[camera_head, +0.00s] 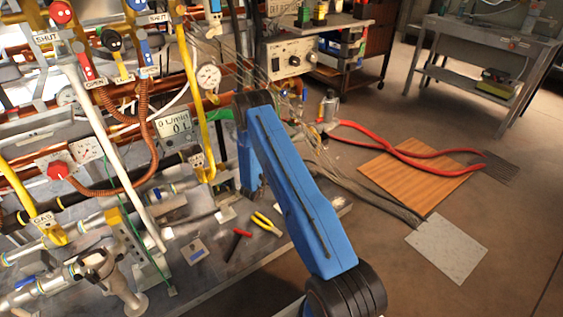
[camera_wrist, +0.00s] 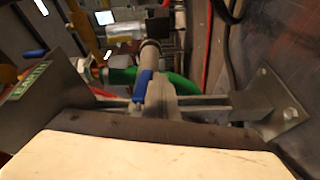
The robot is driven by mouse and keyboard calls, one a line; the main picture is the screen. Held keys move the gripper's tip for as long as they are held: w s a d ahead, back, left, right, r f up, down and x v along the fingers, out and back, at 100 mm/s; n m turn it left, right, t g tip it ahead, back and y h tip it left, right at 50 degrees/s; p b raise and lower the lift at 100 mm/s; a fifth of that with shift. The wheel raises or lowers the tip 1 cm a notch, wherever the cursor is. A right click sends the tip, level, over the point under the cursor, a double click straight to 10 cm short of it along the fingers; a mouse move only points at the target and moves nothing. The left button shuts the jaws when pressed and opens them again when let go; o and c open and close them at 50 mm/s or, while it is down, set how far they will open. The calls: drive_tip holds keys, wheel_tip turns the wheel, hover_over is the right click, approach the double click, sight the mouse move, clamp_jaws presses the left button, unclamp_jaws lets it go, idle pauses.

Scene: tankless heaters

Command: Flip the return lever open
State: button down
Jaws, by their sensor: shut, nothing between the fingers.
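A blue lever (camera_wrist: 143,84) lies along a grey valve and pipe (camera_wrist: 152,58) in the middle of the wrist view. No return label is readable, so I cannot tell for sure that this is the return lever. My gripper (camera_wrist: 155,128) fills the bottom of the wrist view as a pale block with a dark front edge. It is shut and empty, below the blue lever in the picture; contact cannot be judged. In the head view my blue arm hides the gripper and this valve. Another blue lever (camera_head: 144,50) stands at the upper left there.
A green hose (camera_wrist: 185,87) runs behind the valve. A metal bracket (camera_wrist: 284,108) is at right and a labelled plate (camera_wrist: 38,90) at left. Red-handled pliers (camera_head: 236,243) and yellow-handled pliers (camera_head: 266,222) lie on the bench. Floor at right holds a wooden board (camera_head: 400,185).

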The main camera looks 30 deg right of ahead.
idle(0.4)
drive_tip(key=v, duration=1.2)
drive_tip(key=shift+s, duration=0.1)
